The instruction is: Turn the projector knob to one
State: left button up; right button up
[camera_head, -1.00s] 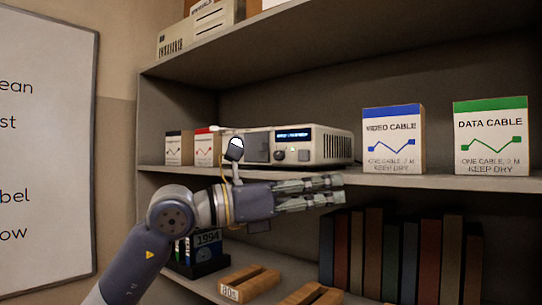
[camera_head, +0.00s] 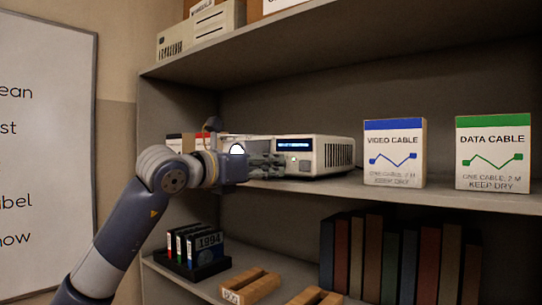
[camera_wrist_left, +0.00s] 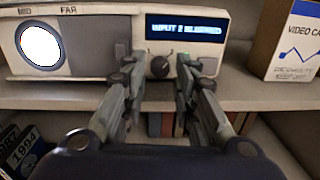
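The projector (camera_head: 325,152) is a pale box with a lit blue display (camera_head: 294,145), standing on the middle shelf. In the left wrist view the display (camera_wrist_left: 187,29) begins "INPUT 2"; the rest is hard to read. The dark round knob (camera_wrist_left: 158,68) sits on the front below the display's left end. Its setting is too small to read. My left gripper (camera_head: 272,163) is level with the projector's front and covers the knob in the head view. In the wrist view its fingers (camera_wrist_left: 157,72) are apart, one on each side of the knob; contact cannot be told. My right gripper is not in view.
The projector's lens (camera_wrist_left: 41,44) is left of the knob. A video cable box (camera_head: 393,152) and data cable box (camera_head: 493,152) stand to the right. The middle shelf edge (camera_head: 345,192) lies just below my gripper.

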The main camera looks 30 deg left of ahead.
pick_arm(q)
jog(key=shift+w+d, duration=0.1)
jog(key=shift+w, duration=0.7)
grip_shut()
